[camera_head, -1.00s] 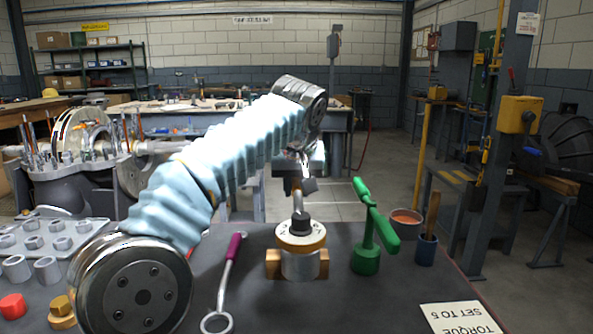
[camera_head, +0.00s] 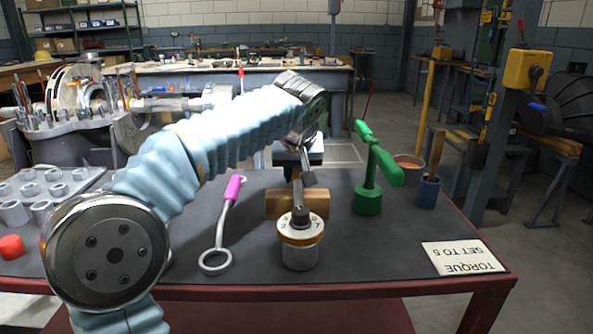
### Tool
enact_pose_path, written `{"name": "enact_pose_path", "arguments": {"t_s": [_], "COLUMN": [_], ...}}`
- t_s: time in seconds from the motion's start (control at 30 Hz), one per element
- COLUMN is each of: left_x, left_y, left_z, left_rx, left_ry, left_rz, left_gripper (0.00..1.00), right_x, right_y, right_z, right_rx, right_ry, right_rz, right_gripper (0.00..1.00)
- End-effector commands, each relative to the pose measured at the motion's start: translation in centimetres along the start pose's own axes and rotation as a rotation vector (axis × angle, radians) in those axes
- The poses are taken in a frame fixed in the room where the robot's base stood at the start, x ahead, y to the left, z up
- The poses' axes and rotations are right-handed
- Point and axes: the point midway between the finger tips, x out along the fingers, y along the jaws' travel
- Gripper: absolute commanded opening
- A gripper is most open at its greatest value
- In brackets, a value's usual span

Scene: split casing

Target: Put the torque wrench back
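The torque wrench appears to be the tool with a grey shaft and a round, numbered, yellow-ringed head (camera_head: 300,240) with a black knob on top. My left gripper (camera_head: 303,170) seems shut on its upper shaft, partly hidden by my wrist. The round head is low, nearer to me than a wooden block (camera_head: 279,204), and overlaps it in view. I cannot tell whether the head touches the table. A ring-ended spanner with a pink handle (camera_head: 217,240) lies to the left. My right gripper is not in view.
A green stand with an arm (camera_head: 367,195) and a blue cup with a wooden handle (camera_head: 428,192) stand right. An orange-filled bowl (camera_head: 408,163) is behind. A red cap (camera_head: 11,247) and metal sockets are left.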

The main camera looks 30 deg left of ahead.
Motion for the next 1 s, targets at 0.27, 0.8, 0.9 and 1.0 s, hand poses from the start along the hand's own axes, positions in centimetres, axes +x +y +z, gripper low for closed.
{"name": "enact_pose_path", "arguments": {"t_s": [0.27,0.8,0.9,1.0], "left_x": [-0.05,0.11,0.13,0.14], "left_y": [0.0,0.01,0.01,0.01], "left_z": [-0.02,0.08,0.09,0.1], "left_rx": [0.0,0.0,0.0,0.0], "left_ry": [0.001,0.001,0.0,0.0], "left_rz": [0.001,0.001,0.001,0.0], "left_gripper": [0.0,0.38,0.53,0.55], "right_x": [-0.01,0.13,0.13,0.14], "right_y": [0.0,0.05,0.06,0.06], "right_z": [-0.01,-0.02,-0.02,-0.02], "right_rx": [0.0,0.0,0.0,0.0], "right_ry": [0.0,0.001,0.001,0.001], "right_rz": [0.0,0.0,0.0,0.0], "right_gripper": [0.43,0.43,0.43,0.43]}}
